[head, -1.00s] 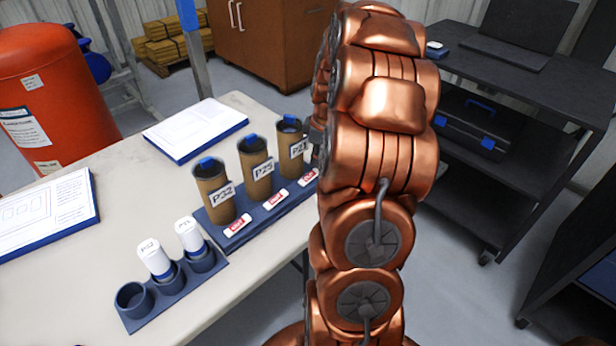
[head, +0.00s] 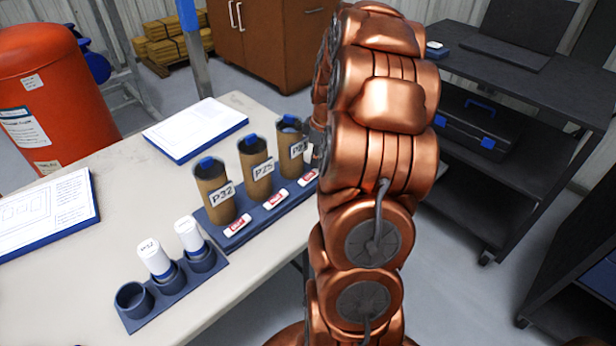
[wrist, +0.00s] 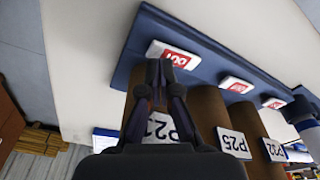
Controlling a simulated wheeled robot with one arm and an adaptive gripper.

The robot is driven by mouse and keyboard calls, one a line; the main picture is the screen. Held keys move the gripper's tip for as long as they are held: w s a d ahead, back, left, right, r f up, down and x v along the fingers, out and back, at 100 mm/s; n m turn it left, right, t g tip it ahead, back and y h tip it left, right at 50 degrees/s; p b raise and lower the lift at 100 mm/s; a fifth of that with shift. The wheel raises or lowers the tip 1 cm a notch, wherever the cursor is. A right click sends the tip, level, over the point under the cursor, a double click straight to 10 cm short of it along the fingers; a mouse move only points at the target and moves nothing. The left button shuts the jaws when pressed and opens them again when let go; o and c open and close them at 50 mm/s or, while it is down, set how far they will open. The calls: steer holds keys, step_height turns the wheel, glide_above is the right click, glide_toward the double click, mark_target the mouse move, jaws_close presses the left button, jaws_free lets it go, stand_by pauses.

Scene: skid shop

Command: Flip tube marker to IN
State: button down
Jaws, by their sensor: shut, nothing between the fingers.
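A blue rack (head: 255,221) on the table holds three brown tubes in a row: a left one (head: 215,190), the P25 tube (head: 256,168) and a right one (head: 291,150). Each has a red-and-white marker in front: left (head: 237,226), middle (head: 276,198) and right (head: 308,177). In the wrist view the nearest marker (wrist: 174,55) reads OUT, upside down; the middle (wrist: 237,84) and far (wrist: 273,103) markers also show red. My gripper (wrist: 160,70) is shut and empty, its tips at the near marker's edge; contact is unclear. It partly covers the near tube's label.
A smaller blue holder (head: 172,293) with two white-capped vials and one empty cup stands front left of the rack. Clipboards (head: 195,130) lie on the table (head: 120,180). A dark cart (head: 510,100) stands at right, an orange tank (head: 50,100) at left.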

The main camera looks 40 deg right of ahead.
mark_target(315, 172)
steer(key=shift+f+b, duration=0.6)
steer(key=shift+f, duration=0.65)
stand_by(0.8)
steer(key=shift+r+p, duration=0.35)
steer(key=shift+r, duration=3.15)
